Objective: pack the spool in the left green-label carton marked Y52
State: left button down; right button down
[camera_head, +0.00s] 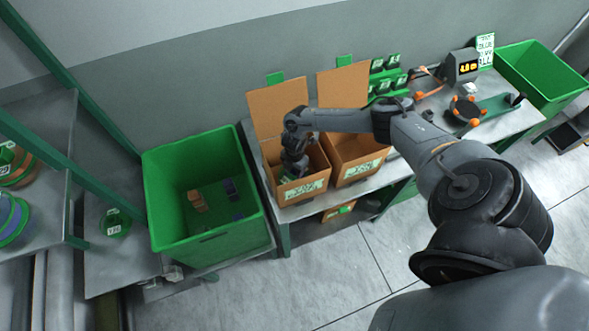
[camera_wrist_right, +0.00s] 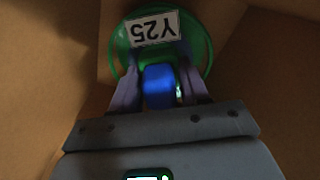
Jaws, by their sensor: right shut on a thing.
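The left open carton (camera_head: 302,191) has a green-and-white label on its front, too small to read surely. My right arm reaches over it, and my right gripper (camera_head: 292,172) is down inside it. In the right wrist view the gripper (camera_wrist_right: 160,90) is shut on the spool (camera_wrist_right: 203,45), which has a green flange, a blue middle and a white label with a Y and digits, seen inverted. Brown carton walls surround it there. I cannot tell whether the spool touches the carton floor. My left gripper is not in view.
A second open carton (camera_head: 357,172) stands right beside the first. A large green bin (camera_head: 160,215) with small blocks is at left. Green-labelled spools rest on the left shelves (camera_head: 45,215). A device (camera_head: 462,65) and another green bin (camera_head: 543,75) stand further right.

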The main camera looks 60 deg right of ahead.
jog(key=shift+c, duration=2.4)
grip_release()
